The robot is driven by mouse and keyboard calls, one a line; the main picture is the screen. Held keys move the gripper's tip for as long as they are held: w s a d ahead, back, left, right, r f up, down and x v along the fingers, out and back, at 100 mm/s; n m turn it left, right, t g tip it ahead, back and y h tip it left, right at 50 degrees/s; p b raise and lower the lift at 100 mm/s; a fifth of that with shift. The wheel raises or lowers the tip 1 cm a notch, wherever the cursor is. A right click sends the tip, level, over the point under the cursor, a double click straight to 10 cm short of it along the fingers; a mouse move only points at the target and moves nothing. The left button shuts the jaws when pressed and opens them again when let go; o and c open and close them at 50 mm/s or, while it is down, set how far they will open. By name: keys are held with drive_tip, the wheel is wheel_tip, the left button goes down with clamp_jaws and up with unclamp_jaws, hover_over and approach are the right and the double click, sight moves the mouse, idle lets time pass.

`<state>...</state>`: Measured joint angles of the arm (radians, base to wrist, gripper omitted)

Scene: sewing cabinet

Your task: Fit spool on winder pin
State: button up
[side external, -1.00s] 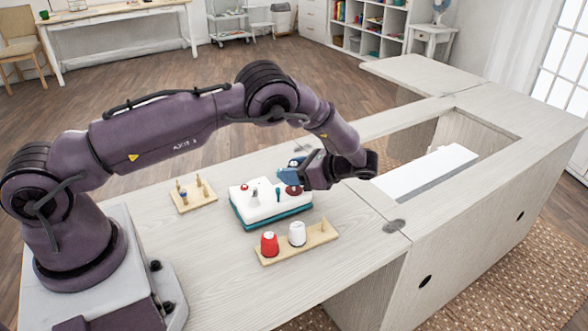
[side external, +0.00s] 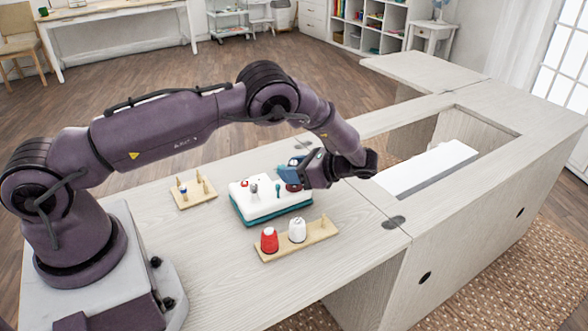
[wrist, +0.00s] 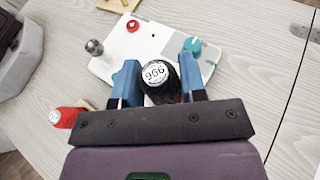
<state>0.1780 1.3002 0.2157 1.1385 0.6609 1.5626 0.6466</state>
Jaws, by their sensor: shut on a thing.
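My gripper (side external: 292,172) is over the right part of the white winder (side external: 250,208) with its teal base. In the wrist view its blue fingers (wrist: 158,70) are shut on a black spool (wrist: 158,78) with a white end label. The winder (wrist: 112,58) lies below the spool. Its red button (wrist: 133,26), grey metal knob (wrist: 94,47) and teal lever (wrist: 192,45) show around the fingers. A dark red disc (side external: 293,187) shows just under the gripper in the side view. The winder pin is hidden, so I cannot tell whether the spool is around it.
A wooden rack (side external: 270,256) in front holds a red spool (side external: 269,240) and a white spool (side external: 297,230), with a bare peg at right. A small pegged board (side external: 203,200) stands left of the winder. The cabinet opening with a white panel (side external: 428,168) lies at right.

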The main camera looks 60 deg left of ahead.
drive_tip(key=shift+f, duration=0.85)
idle(0.8)
drive_tip(key=o, duration=1)
drive_tip(key=shift+c, duration=0.2)
drive_tip(key=v, duration=1.2)
drive_tip(key=shift+f, duration=0.1)
